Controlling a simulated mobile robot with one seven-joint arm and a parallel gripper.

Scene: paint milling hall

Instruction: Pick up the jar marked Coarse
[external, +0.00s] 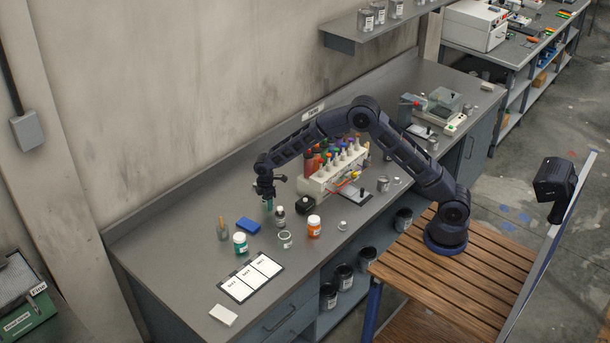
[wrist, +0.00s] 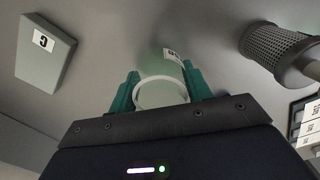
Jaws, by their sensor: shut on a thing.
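My gripper (external: 267,205) is above the counter at the left, its teal fingers pointing down. In the wrist view its fingers (wrist: 165,92) are closed on the two sides of a clear jar (wrist: 162,90) with a pale round rim. A small white label on the jar is partly visible, but I cannot read it. In the external view the held jar is too small and hidden to make out. I cannot tell whether it touches the counter.
Close by stand a dark-capped bottle (external: 280,216), a clear jar (external: 285,239), an orange jar (external: 314,227), a teal jar (external: 240,244) and a blue block (external: 248,226). A bottle rack (external: 318,185) is to the right. A board with white panels (external: 251,277) lies in front.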

